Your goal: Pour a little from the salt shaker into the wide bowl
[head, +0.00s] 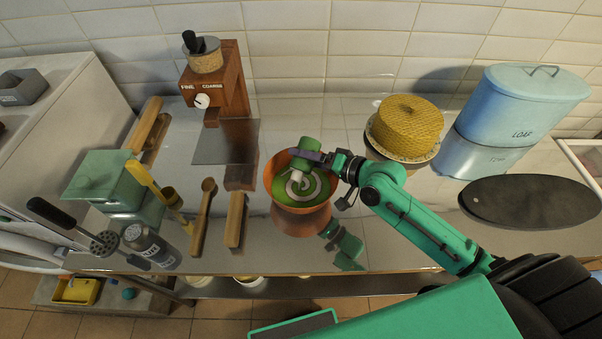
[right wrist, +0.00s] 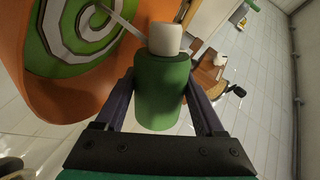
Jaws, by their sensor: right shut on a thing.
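The salt shaker, a green body with a white cap, is held in my right gripper (head: 322,157). In the head view the shaker (head: 308,146) is tipped cap-down over the wide bowl (head: 271,178). The bowl is orange, with green and a white spiral inside. In the right wrist view the two dark fingers of my right gripper (right wrist: 162,105) are shut around the shaker's green body (right wrist: 160,92), and the bowl (right wrist: 40,103) is at upper left. A thin pale strip runs beside the cap there; I cannot tell whether it is falling salt. My left gripper is not in view.
A grinder (head: 229,85) stands behind the bowl at left. A wooden spoon (head: 203,215), a wooden block (head: 236,220), a green box (head: 104,180) and a grey canister (head: 150,247) are left.

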